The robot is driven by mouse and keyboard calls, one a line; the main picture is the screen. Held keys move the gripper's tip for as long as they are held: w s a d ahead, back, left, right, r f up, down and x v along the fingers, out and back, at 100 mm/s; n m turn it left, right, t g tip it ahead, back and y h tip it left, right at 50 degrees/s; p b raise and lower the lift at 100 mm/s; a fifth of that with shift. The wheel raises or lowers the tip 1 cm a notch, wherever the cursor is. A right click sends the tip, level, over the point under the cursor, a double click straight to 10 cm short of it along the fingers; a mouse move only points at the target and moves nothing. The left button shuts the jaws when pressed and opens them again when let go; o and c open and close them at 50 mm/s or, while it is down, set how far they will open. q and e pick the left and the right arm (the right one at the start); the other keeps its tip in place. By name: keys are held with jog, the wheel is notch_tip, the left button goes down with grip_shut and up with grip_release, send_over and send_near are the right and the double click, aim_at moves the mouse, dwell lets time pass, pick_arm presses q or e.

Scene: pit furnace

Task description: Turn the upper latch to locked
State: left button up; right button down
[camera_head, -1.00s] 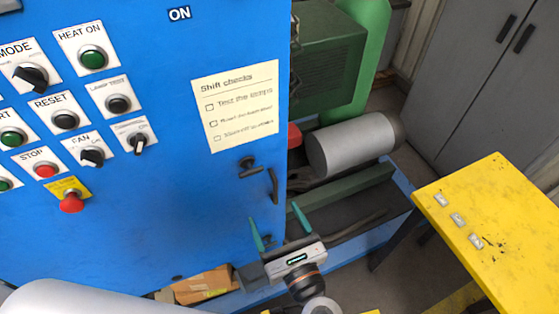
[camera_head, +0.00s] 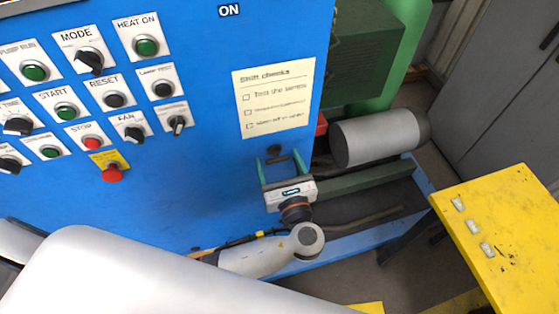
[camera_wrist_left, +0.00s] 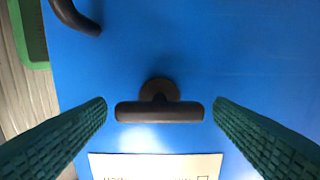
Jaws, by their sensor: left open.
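The upper latch (camera_head: 274,152) is a dark T-shaped handle on the blue cabinet door, below the paper checklist. In the left wrist view the latch (camera_wrist_left: 160,112) shows its crossbar lying level across the picture, with a round hub behind it. My left gripper (camera_head: 279,160) is open in front of the latch. In the wrist view its green fingers (camera_wrist_left: 160,106) stand one on each side of the crossbar, with a small gap at each end. I cannot tell how deep the fingertips reach around it. The lower part of the door edge is hidden behind my gripper. My right gripper is not in view.
A curved dark door handle (camera_wrist_left: 75,16) is near the latch in the wrist view. The control panel's buttons, with a red stop knob (camera_head: 112,173), lie to the left. A grey cylinder (camera_head: 378,139) and a yellow table (camera_head: 510,235) are to the right.

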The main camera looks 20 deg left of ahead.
pick_arm(q)
jog(key=shift+c, duration=0.4)
jog(key=c, duration=0.9)
